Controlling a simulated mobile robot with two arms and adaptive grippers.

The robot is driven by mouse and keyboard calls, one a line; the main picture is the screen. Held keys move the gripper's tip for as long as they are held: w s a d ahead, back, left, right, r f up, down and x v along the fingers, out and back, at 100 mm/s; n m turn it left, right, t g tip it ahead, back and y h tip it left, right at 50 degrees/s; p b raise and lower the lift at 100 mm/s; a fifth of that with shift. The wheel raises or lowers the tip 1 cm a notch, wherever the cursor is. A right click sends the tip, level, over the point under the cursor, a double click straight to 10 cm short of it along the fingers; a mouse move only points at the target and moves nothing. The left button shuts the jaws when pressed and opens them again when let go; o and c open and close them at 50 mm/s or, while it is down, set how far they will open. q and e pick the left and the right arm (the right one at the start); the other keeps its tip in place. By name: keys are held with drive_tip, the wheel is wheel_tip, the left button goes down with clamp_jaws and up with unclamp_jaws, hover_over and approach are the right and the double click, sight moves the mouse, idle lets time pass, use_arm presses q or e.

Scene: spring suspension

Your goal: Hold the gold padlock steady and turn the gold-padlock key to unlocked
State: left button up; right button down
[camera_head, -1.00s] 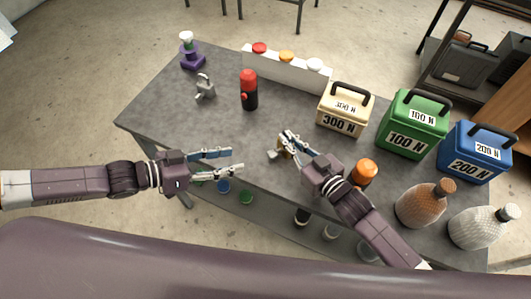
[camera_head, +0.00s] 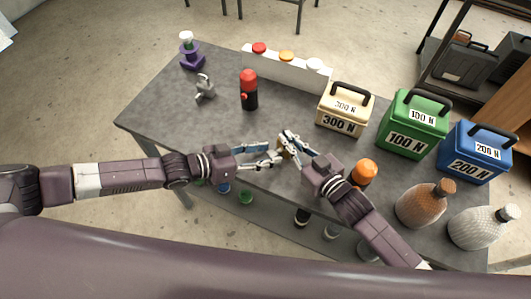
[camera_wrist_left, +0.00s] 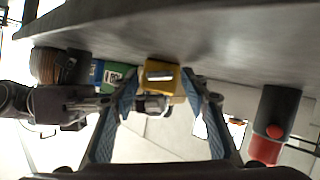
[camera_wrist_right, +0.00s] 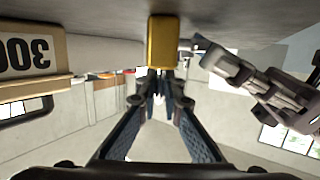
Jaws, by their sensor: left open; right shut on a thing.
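The gold padlock (camera_head: 284,152) is on the table, mostly hidden by my right gripper (camera_head: 287,142) in the head view. The right gripper is shut on it. In the right wrist view the gold body (camera_wrist_right: 163,42) stands between the fingertips. My left gripper (camera_head: 277,154) is open, on the padlock's left side. In the left wrist view the gold padlock (camera_wrist_left: 175,84) lies between and beyond the spread fingers, with a silver bar (camera_wrist_left: 159,74), apparently the key, on its face. I cannot tell whether the left fingers touch it, nor the key's turn.
A grey padlock (camera_head: 204,90) and a red-and-black cylinder (camera_head: 249,90) stand on the table (camera_head: 150,107) to the left. A beige 300 N box (camera_head: 344,110) is behind right. An orange-topped item (camera_head: 364,173) stands close to my right wrist.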

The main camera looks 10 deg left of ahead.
use_arm(q)
drive_tip(key=shift+c, duration=0.4)
use_arm(e)
drive_tip(key=shift+f, duration=0.15)
use_arm(q)
clamp_jaws()
drive_tip(key=shift+s+d, duration=0.1)
drive_tip(key=shift+m, duration=0.3)
drive_tip(key=shift+s+d+m+t+y, duration=0.15)
drive_tip(key=shift+m+t+y, duration=0.25)
drive_tip(key=shift+m+t, duration=0.1)
